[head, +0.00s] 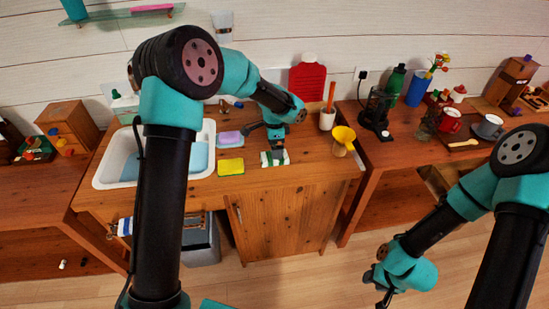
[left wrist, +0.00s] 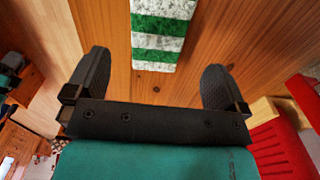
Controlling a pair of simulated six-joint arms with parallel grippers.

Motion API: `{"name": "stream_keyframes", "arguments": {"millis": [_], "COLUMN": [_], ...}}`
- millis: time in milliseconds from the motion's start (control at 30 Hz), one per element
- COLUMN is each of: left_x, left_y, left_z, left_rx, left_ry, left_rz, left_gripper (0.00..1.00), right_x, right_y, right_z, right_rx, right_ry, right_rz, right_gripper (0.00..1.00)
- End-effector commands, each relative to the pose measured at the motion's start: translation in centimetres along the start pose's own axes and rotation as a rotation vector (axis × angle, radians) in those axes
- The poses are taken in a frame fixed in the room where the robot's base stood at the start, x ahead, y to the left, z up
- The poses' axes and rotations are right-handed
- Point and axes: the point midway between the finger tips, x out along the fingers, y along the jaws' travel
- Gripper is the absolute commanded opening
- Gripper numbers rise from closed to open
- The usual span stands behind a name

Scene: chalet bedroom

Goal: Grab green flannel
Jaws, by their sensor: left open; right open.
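The green flannel is a green-and-white striped cloth (head: 268,160) lying flat on the wooden counter, right of the sink. My left gripper (head: 277,148) is above it and partly covers it in the head view. In the left wrist view the flannel (left wrist: 163,30) lies ahead, its near end showing between the two spread fingertips. The left gripper (left wrist: 156,72) is open and empty, and I cannot tell its exact height over the cloth. My right gripper (head: 378,284) is low at the right, over the floor in the picture, away from the flannel. It is open.
A yellow-green sponge (head: 231,167) and a purple soap dish (head: 230,139) lie left of the flannel, beside the white sink (head: 110,165). A yellow funnel (head: 344,135) and a white pot (head: 327,120) stand to the right. A red ribbed bottle (head: 307,80) is behind.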

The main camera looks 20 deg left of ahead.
Motion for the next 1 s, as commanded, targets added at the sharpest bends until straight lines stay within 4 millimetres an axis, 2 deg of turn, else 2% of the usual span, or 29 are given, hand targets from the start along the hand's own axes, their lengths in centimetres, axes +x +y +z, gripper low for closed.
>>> {"name": "stream_keyframes", "arguments": {"millis": [167,500,1000], "left_x": [1.0,5.0,5.2], "left_y": [0.0,0.1,0.1], "left_z": [0.0,0.1,0.0], "left_rx": [0.001,0.001,0.0], "left_ry": [-0.001,-0.001,0.001], "left_rz": [0.001,0.002,0.0], "left_gripper": [1.0,1.0,1.0], "right_x": [0.0,0.0,0.0], "right_y": [0.0,0.0,0.0], "right_z": [0.0,0.0,0.0], "right_rx": [0.0,0.0,0.0], "right_ry": [0.0,0.0,0.0], "right_rz": [0.0,0.0,0.0], "right_gripper": [0.43,0.43,0.43]}}
